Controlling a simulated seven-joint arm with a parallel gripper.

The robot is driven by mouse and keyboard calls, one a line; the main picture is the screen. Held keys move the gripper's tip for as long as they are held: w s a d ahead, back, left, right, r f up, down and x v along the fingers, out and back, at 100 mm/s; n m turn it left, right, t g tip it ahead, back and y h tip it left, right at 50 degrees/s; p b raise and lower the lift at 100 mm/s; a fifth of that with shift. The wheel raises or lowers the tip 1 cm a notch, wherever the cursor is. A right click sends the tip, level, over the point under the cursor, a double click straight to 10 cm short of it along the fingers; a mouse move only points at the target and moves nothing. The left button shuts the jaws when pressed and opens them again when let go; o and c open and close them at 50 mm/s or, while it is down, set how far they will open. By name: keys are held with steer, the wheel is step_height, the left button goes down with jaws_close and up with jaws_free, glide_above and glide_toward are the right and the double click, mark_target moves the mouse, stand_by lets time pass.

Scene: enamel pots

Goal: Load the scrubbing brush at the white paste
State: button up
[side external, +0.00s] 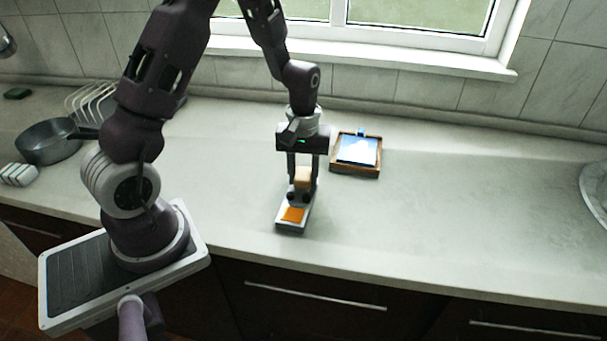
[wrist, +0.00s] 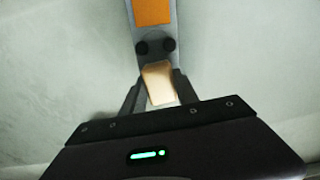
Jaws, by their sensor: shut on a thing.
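My gripper (side external: 303,184) points down and is shut on a tan wooden block, which looks like the scrubbing brush's handle (side external: 303,175). The block also shows between the fingers in the wrist view (wrist: 158,82). Any bristles are hidden. The block is over or on the back end of a narrow grey stand (side external: 281,226); I cannot tell whether they touch. A wooden-framed tray (side external: 342,168) behind and to the right of my gripper holds a white, bluish patch, apparently the white paste (side external: 357,150).
The stand carries two black knobs (wrist: 155,46) and an orange patch (side external: 292,214). A grey pan (side external: 48,142), a wire rack (side external: 92,103) and small white blocks (side external: 18,174) are at the left. A round metal item (side external: 597,190) is at the right edge.

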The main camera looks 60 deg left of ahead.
mark_target(304, 173)
steer(key=shift+r, duration=3.4)
